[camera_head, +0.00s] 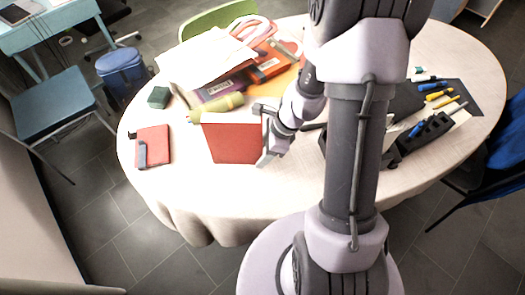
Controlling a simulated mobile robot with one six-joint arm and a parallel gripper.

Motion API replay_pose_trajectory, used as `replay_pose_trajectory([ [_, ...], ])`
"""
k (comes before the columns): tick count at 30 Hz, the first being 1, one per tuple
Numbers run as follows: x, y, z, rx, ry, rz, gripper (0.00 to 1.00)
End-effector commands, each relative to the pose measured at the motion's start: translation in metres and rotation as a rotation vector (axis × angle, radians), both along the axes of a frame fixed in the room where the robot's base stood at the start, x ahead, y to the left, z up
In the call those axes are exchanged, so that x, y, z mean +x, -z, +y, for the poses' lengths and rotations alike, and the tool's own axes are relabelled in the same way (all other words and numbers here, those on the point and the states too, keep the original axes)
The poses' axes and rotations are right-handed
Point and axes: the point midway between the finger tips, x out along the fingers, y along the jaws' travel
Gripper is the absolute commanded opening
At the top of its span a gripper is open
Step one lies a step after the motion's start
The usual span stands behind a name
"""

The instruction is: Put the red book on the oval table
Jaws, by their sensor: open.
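The oval table (190,208) has a pale cloth and fills the middle of the view. A red book (232,143) is at its near middle, just left of my gripper (263,134).
A yellowish cylinder (222,103), a dark green block (158,97) and a pile of papers and books (268,66) lie behind the red book. A black organiser with pens (428,133) is on the right, partly behind my arm. The front left tabletop is clear.

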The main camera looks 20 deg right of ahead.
Motion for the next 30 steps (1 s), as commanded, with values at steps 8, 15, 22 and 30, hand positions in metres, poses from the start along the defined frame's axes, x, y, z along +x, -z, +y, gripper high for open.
replay_pose_trajectory([
  [8,-0.007,-0.057,-0.017,-0.001,0.003,-0.002,0.51],
  [15,-0.018,-0.107,-0.036,0.000,0.002,-0.002,0.51],
  [22,-0.021,-0.115,-0.041,0.000,0.000,0.000,0.51],
  [30,-0.020,-0.114,-0.041,0.001,0.000,0.000,0.51],
])
